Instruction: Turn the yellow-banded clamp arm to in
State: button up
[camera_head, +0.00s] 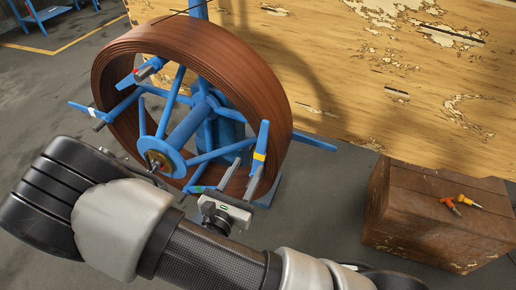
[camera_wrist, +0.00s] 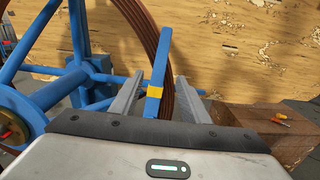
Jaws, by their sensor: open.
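The yellow-banded clamp arm (camera_head: 261,145) is a blue bar with a yellow band, at the right of the coil's front face. It stands nearly upright in the picture, tilted slightly right at the top. In the wrist view the same clamp arm (camera_wrist: 157,87) rises between my two grey fingers. My gripper (camera_head: 246,170) is open around it, with one finger on each side. In the wrist view my gripper (camera_wrist: 161,76) shows a gap on both sides of the bar. The bar's lower end is hidden behind the gripper body in the wrist view.
The brown pipe coil (camera_head: 200,42) sits on a blue reel (camera_head: 185,130). A brown crate (camera_head: 420,215) with orange-handled tools stands at right. A worn wooden panel (camera_head: 360,70) is behind.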

aim_at(261, 142)
jog(key=b+x, duration=0.1)
jog(key=x, duration=0.8)
jog(key=shift+w+d, duration=0.1)
jog(key=shift+w, duration=0.2)
jog(key=shift+c, duration=0.4)
grip_shut()
